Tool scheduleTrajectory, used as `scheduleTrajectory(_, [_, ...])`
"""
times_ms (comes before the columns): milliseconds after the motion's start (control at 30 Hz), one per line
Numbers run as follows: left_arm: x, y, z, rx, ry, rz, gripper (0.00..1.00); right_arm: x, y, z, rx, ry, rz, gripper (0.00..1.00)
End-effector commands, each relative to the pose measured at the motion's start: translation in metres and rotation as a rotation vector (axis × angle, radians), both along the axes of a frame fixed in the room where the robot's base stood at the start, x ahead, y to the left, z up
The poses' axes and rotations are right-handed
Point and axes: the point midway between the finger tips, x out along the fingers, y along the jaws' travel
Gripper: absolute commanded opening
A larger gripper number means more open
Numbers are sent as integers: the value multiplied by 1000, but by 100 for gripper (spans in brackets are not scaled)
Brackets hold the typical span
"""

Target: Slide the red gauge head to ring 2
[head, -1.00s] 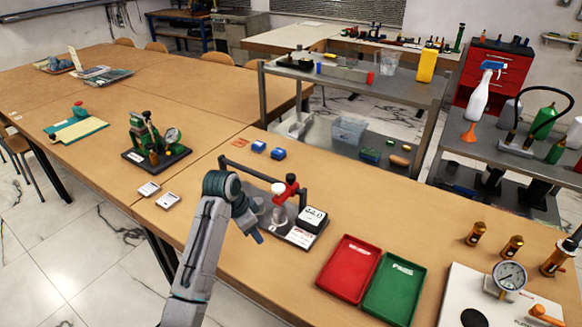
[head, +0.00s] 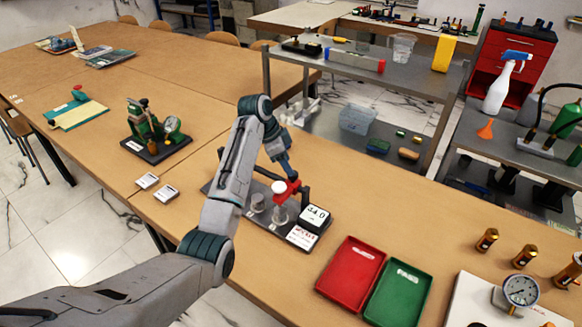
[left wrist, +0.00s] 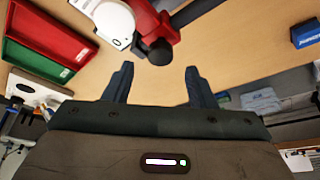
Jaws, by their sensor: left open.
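The red gauge head (head: 287,191) sits on the dark rail of the gauge rig, with a white round cap (head: 279,187) at its left. Grey cylindrical pieces (head: 280,215) stand on the rig's metal base (head: 234,203) below it. My left gripper (head: 289,173) is just above and behind the red head. In the left wrist view its two fingers (left wrist: 157,75) are apart with nothing between them. There, the red head (left wrist: 160,22) and a black knob (left wrist: 155,51) lie just beyond the fingertips. Ring numbers are not readable. My right gripper is not seen.
A readout box (head: 314,216) and a white label card stand at the rig's right end. Red (head: 350,273) and green (head: 398,292) trays lie further right. A grey shelf cart (head: 420,84) stands behind.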

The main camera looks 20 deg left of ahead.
Motion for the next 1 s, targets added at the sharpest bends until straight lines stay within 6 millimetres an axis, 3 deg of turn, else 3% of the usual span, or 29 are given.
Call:
scheduleTrajectory(300, [6,-14,-35,0,0,0,51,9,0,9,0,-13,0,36])
scheduleTrajectory(633, [7,-14,-39,0,-1,0,51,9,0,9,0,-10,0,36])
scheduleTrajectory(900, [7,-14,-39,0,0,1,0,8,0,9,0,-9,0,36])
scheduleTrajectory(1000, [7,-14,-39,1,0,1,0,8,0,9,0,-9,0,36])
